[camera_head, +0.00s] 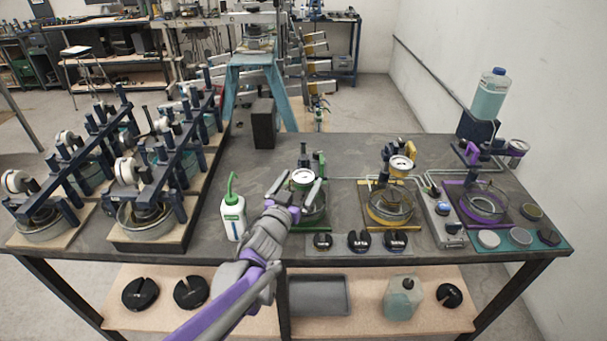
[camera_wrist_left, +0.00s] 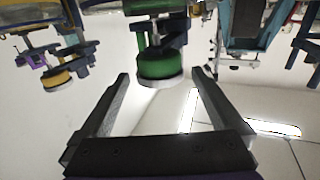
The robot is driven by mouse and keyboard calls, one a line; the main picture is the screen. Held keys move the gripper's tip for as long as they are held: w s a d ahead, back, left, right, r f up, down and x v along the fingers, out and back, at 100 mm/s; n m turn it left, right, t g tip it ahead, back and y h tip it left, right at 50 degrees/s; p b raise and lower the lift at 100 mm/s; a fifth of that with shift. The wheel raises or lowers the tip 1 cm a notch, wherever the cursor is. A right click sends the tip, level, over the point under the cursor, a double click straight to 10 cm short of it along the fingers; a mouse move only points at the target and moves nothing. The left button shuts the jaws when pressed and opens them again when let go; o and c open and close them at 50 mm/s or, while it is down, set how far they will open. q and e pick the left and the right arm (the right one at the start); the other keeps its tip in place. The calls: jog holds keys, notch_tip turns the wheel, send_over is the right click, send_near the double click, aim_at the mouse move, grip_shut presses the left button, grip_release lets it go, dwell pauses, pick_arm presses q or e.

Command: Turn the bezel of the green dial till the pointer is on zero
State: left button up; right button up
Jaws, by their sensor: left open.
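The green dial (camera_head: 303,176) sits on its green-marked stand at the middle of the bench, its white face turned up. Its pointer is too small to read. In the left wrist view, its green bezel (camera_wrist_left: 160,66) shows ahead of the gripper, with the white rim at its lower edge. My left gripper (camera_head: 298,184) is open, with one finger toward each side of the dial. In the left wrist view the fingertips (camera_wrist_left: 160,76) stand wide apart, and I see no contact with the bezel. My right gripper is not in view.
A white bottle with a green spout (camera_head: 233,216) stands left of my gripper. A yellow dial stand (camera_head: 390,207) and a purple-ringed dish (camera_head: 483,203) are to the right. Black slotted weights (camera_head: 359,241) lie along the front. Blue-framed rigs (camera_head: 150,190) crowd the left.

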pick_arm(q)
jog(key=shift+x, duration=1.35)
jog(key=c, duration=1.3)
jog(key=shift+a+f, duration=0.1)
jog(key=h+b, duration=0.1)
jog(key=b, duration=0.3)
jog(key=shift+f+m, duration=0.1)
jog(key=shift+m, duration=0.3)
jog(key=shift+g+h+b, duration=0.4)
jog(key=shift+b, duration=0.05)
jog(key=shift+c, duration=0.2)
jog(key=shift+r, duration=0.25)
